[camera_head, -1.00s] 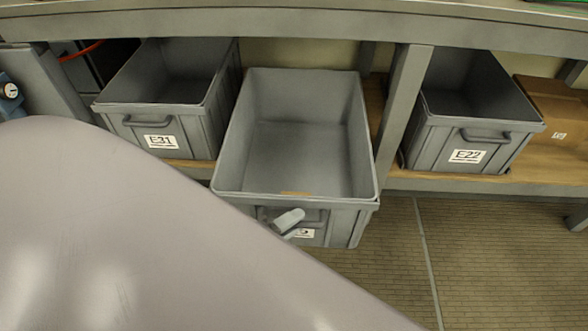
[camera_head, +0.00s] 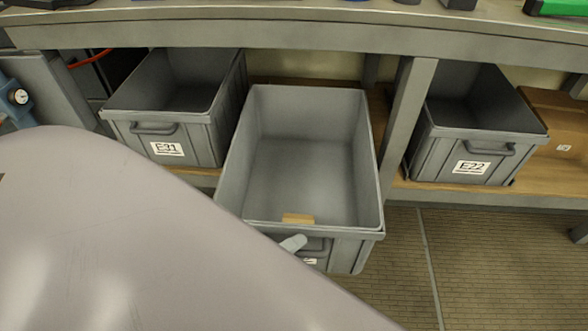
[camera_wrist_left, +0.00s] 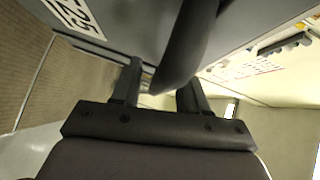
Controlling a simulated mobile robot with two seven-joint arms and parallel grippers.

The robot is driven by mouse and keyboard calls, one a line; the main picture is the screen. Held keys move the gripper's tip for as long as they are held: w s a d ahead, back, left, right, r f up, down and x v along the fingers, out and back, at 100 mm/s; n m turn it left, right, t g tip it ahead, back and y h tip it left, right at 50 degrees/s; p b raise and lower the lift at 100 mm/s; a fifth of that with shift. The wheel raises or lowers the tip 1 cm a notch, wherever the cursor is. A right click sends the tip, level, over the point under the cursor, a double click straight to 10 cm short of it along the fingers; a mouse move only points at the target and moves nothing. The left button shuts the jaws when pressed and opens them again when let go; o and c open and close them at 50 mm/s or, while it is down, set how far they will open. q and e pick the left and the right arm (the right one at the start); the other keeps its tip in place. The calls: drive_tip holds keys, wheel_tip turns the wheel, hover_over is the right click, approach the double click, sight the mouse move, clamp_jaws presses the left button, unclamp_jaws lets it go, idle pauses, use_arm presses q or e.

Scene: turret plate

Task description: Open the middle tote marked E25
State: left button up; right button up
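The grey middle tote (camera_head: 375,205) sticks out from the shelf under the bench, its open top and inside in view. In the left wrist view its label (camera_wrist_left: 75,14) reads partly as E25. My left gripper (camera_head: 293,243) is at the tote's front handle; my forearm hides most of it in the head view. In the left wrist view the left gripper's fingers (camera_wrist_left: 158,88) stand either side of the dark handle (camera_wrist_left: 188,45) and look shut on it. My right gripper is not in view.
Tote E31 (camera_head: 168,150) stands on the shelf to the left, tote E22 (camera_head: 473,168) to the right past a bench leg (camera_head: 408,125). A cardboard box (camera_head: 560,130) is at far right. A small brown piece (camera_head: 298,219) lies in the middle tote. Floor at lower right is clear.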

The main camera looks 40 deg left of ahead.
use_arm(q)
drive_tip(key=v, duration=0.7)
drive_tip(key=shift+p, duration=0.4)
drive_tip(key=shift+s, duration=0.1)
